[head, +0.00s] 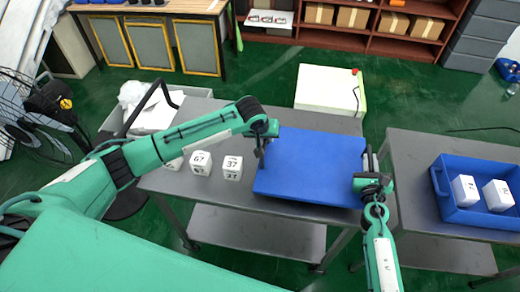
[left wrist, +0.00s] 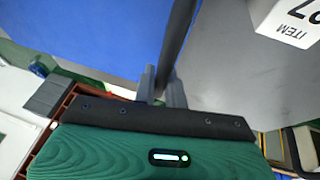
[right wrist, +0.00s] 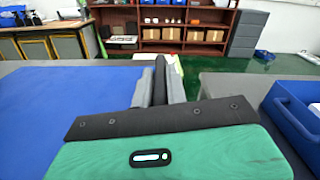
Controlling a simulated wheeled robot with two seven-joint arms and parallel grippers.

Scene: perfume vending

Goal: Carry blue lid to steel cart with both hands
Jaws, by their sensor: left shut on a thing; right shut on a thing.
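The blue lid (head: 310,168) is a flat blue panel over the right part of the steel cart (head: 215,206) in the head view. My left gripper (head: 262,152) is shut on the lid's left edge. In the left wrist view the lid (left wrist: 90,35) lies left of the closed fingers (left wrist: 163,85). My right gripper (head: 370,162) is shut on the lid's right edge. In the right wrist view the lid (right wrist: 65,120) lies left of the fingers (right wrist: 160,82). I cannot tell whether the lid touches the cart top. The gripped edges are partly hidden by the fingers.
White numbered boxes (head: 232,167) stand on the cart left of the lid. A second grey table (head: 420,160) at the right holds a blue bin (head: 485,216) with two white boxes. A white box-like unit (head: 328,92) stands behind. Shelves (head: 370,28) line the back.

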